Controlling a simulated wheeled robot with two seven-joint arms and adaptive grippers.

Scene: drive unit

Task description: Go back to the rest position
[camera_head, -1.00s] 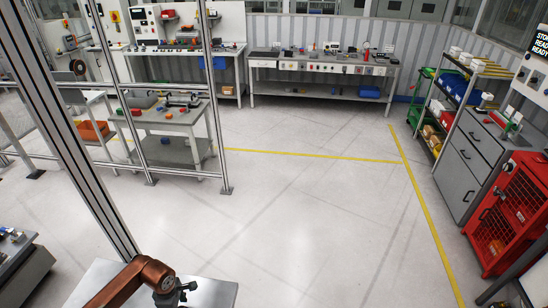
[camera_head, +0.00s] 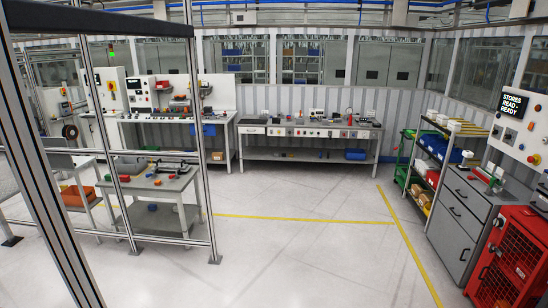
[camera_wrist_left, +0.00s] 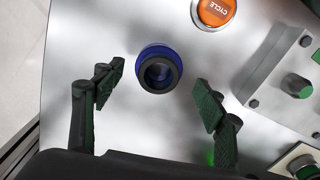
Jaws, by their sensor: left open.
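My left gripper (camera_wrist_left: 160,92) shows in the left wrist view, its two dark ridged fingers spread wide with nothing between the pads. Beyond the fingers lies a grey metal panel (camera_wrist_left: 85,40). A round black knob with a blue collar (camera_wrist_left: 158,70) stands on it, in the gap between the fingertips as seen from the wrist. I cannot tell how far the fingers are from it. Neither gripper shows in the head view, and my right gripper is in no view.
In the head view, a metal-post frame (camera_head: 200,150) stands left, a workbench (camera_head: 305,165) at the back, a red cage cabinet (camera_head: 512,255) right. The middle floor is clear.

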